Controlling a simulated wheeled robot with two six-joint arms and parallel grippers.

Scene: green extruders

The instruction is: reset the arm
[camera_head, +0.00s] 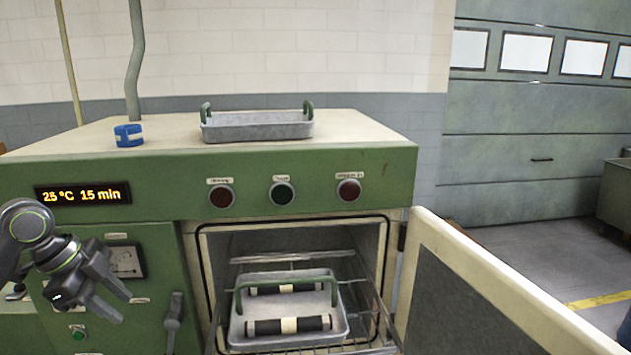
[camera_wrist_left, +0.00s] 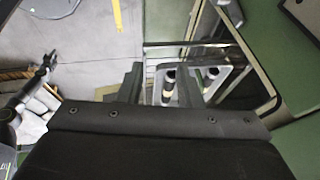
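My left gripper (camera_head: 124,307) hangs in front of the green oven's left panel, left of the open chamber. Its two fingers are spread with nothing between them. In the left wrist view its fingers (camera_wrist_left: 165,82) also stand apart and empty. A grey metal tray (camera_head: 341,326) with green handles sits on the rack inside the oven (camera_head: 400,163). It holds two black rollers with pale bands (camera_head: 289,325). The tray shows beyond the fingers in the left wrist view. A dark arm at that view's left edge, apparently my right one, ends in a small gripper (camera_wrist_left: 49,62); its opening is too small to read.
The oven door (camera_head: 490,290) stands open to the right. A second grey tray (camera_head: 258,130) with green handles and a blue roll (camera_head: 128,135) sit on the oven top. A lever handle (camera_head: 173,312) sticks out near my left gripper. The floor at right is mostly clear.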

